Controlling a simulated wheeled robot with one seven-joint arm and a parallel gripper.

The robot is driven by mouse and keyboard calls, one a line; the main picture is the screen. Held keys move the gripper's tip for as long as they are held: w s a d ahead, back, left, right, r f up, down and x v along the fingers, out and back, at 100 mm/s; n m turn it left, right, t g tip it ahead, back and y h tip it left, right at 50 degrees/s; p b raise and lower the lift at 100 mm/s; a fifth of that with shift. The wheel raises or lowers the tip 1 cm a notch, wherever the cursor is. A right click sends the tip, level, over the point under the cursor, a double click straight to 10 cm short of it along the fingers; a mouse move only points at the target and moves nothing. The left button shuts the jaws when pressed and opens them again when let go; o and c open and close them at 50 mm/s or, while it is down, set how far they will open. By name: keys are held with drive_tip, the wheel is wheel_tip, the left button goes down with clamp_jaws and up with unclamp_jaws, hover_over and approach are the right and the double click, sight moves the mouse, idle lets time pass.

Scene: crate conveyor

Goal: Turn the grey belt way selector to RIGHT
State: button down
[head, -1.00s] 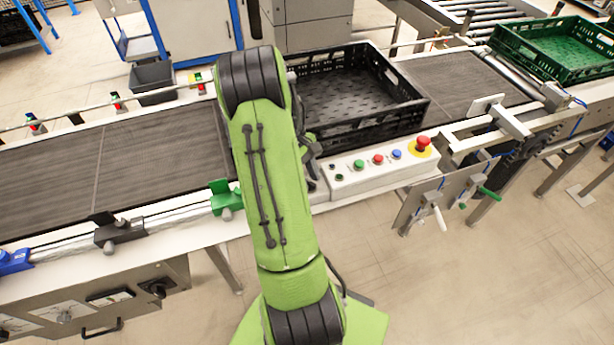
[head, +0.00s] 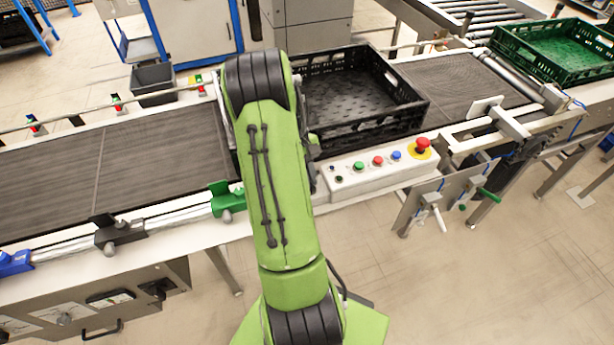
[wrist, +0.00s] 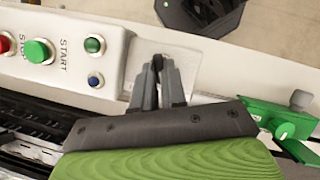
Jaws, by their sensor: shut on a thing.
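My gripper (wrist: 158,78) shows in the wrist view, pointing down at the white front of the conveyor beside the button box. Its two grey fingers are shut on the small dark knob of the belt way selector (wrist: 157,61). The fingers hide most of the knob, so I cannot tell which way it points. A pale label plate lies just right of the fingers, partly covered. In the head view my own arm hides the gripper and the selector.
The button box (head: 370,180) with green, red and blue buttons and a red emergency stop (head: 422,147) is close beside. A black crate (head: 375,125) stands on the belt (head: 130,155). A green clamp (wrist: 285,122) is right of my gripper. A green crate (head: 520,45) is at far right.

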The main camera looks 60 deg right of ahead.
drive_tip(key=m, duration=0.1)
drive_tip(key=m+y, duration=0.1)
drive_tip(key=m, duration=0.1)
drive_tip(key=m+t, duration=0.1)
drive_tip(key=m, duration=0.1)
drive_tip(key=shift+s+d+f+y, duration=0.1)
drive_tip(key=shift+s+y, duration=0.15)
drive_tip(key=shift+y, duration=0.15)
drive_tip(key=shift+s+m+t+y+p, duration=0.15)
drive_tip(key=shift+m+t, duration=0.25)
drive_tip(key=shift+m, duration=0.85)
drive_tip(key=shift+s+m+t+y+p, duration=0.1)
drive_tip(key=shift+m+t+y+p, duration=0.25)
drive_tip(key=shift+m, duration=0.9)
drive_tip(key=shift+f, duration=0.1)
drive_tip(key=c, duration=1.2)
unclamp_jaws()
drive_tip(key=shift+w, duration=0.1)
drive_tip(key=shift+d, duration=0.1)
drive_tip(key=p+v, duration=0.1)
drive_tip(key=v, duration=0.4)
drive_tip(key=p+v, duration=0.1)
drive_tip(key=v, duration=1)
drive_tip(key=shift+s+p, duration=0.25)
drive_tip(key=shift+p, duration=0.15)
